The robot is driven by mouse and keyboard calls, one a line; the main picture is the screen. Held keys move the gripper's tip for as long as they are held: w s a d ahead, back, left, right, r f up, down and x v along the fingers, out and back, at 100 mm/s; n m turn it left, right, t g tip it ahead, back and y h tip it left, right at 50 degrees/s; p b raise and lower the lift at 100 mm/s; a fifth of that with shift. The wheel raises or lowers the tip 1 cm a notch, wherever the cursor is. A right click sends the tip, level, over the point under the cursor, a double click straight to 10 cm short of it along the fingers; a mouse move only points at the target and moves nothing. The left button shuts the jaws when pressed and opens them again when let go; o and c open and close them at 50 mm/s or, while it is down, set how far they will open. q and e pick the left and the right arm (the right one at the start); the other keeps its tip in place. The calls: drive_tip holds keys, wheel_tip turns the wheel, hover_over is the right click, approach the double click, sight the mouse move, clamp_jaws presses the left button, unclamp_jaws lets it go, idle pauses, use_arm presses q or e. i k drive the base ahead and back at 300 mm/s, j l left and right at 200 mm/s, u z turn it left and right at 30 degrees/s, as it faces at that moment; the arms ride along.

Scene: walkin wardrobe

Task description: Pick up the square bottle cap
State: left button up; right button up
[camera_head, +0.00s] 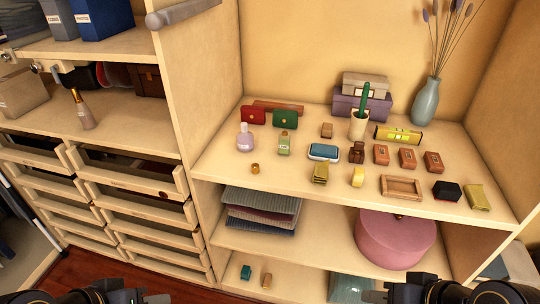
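I cannot tell for certain which item is the square bottle cap. A small gold cap-like piece (255,168) stands alone near the shelf's front left edge; its shape is too small to make out. A small brown block (327,130) stands farther back. A lilac bottle (245,138) and a green bottle (284,143) stand upright behind the gold piece. My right gripper (440,291) is at the bottom right edge, below and in front of the shelf, partly cut off. My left gripper (110,293) is at the bottom left edge, mostly cut off. Both are far from the small items.
A pink round box (395,238) sits below. Drawers (130,170) stand left.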

sight(255, 166)
drive_tip(key=i+l, duration=0.3)
drive_tip(key=i+l+u, duration=0.1)
drive_tip(key=i+l, duration=0.15)
drive_tip(key=l, duration=0.2)
drive_tip(key=i+l, duration=0.25)
drive_tip(key=l, duration=0.15)
